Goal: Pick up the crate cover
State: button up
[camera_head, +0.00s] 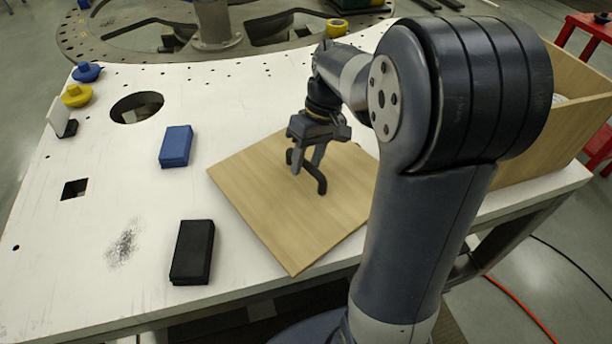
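The crate cover (262,210) is a flat light-wood board lying on the white table, turned at an angle to the table's edge. A dark arched handle (321,184) stands up from its middle. My gripper (307,168) points down over the cover, at the handle. Its two grey fingers are apart, with the handle showing between and below them. Whether a finger touches the handle cannot be told. My arm hides the cover's right part.
An open wooden crate (530,150) stands at the right, partly behind my arm. A blue block (175,146) and a black block (192,252) lie left of the cover. The white table (75,225) has a round hole and a square hole. Blue (87,72) and yellow (76,95) knobbed pieces sit at the far left.

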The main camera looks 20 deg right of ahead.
jog(key=shift+w+a+f, duration=0.1)
jog(key=shift+a+f, duration=0.15)
jog(key=shift+f, duration=0.35)
jog(key=shift+d, duration=0.1)
grip_shut()
